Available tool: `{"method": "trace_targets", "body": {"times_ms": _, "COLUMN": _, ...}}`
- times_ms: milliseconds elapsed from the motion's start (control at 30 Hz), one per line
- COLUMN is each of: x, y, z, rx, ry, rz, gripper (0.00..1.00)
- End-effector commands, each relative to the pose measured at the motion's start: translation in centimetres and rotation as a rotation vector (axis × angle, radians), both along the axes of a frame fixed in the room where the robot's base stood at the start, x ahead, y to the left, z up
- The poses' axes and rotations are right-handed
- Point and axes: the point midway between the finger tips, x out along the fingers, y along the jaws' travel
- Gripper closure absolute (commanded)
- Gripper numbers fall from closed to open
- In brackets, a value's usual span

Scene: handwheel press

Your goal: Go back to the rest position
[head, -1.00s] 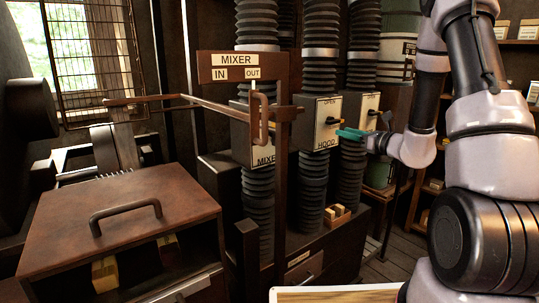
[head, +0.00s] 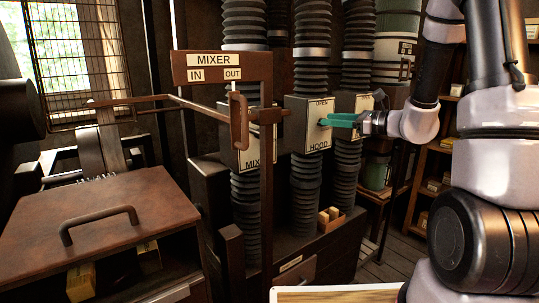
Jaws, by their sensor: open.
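My gripper (head: 340,121) has teal fingers and shows right of centre in the head view. It is in front of the white plate of the hood box (head: 311,137), which is marked OPEN at the top and HOOD at the bottom. The fingers are open, and nothing shows between them. They cover part of the plate, and I cannot tell whether they touch it. My arm comes in from the right side.
The mixer sign (head: 222,66) and its brown lever (head: 238,119) stand left of the hood box. A brown lidded box (head: 95,215) with a handle is at the lower left. Ribbed black ducts (head: 306,190) rise behind. Shelves (head: 440,185) stand at the right, beyond a patch of open floor.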

Motion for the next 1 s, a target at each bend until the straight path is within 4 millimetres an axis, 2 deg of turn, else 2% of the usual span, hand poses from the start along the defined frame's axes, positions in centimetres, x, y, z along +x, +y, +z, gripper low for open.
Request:
{"method": "trace_targets", "body": {"times_ms": 167, "x": -4.5, "y": 3.0, "z": 2.7, "rx": -0.154, "ry": -0.072, "rz": 0.179, "gripper": 0.55}}
{"method": "trace_targets", "body": {"times_ms": 300, "x": -10.0, "y": 4.9, "z": 4.4, "rx": -0.369, "ry": -0.163, "rz": 0.364, "gripper": 0.55}}
{"method": "trace_targets", "body": {"times_ms": 433, "x": -15.3, "y": 5.0, "z": 5.0, "rx": -0.635, "ry": -0.274, "rz": 0.527, "gripper": 0.55}}
{"method": "trace_targets", "body": {"times_ms": 567, "x": -19.5, "y": 3.5, "z": 5.3, "rx": -0.926, "ry": -0.398, "rz": 0.647, "gripper": 0.55}}
{"method": "trace_targets", "body": {"times_ms": 700, "x": -22.5, "y": 0.5, "z": 6.0, "rx": -1.257, "ry": -0.540, "rz": 0.719, "gripper": 0.55}}
{"method": "trace_targets", "body": {"times_ms": 900, "x": -24.4, "y": -3.6, "z": 8.3, "rx": -1.644, "ry": -0.704, "rz": 0.734, "gripper": 0.55}}
{"method": "trace_targets", "body": {"times_ms": 1000, "x": -24.8, "y": -4.8, "z": 9.2, "rx": -1.755, "ry": -0.749, "rz": 0.727, "gripper": 0.55}}
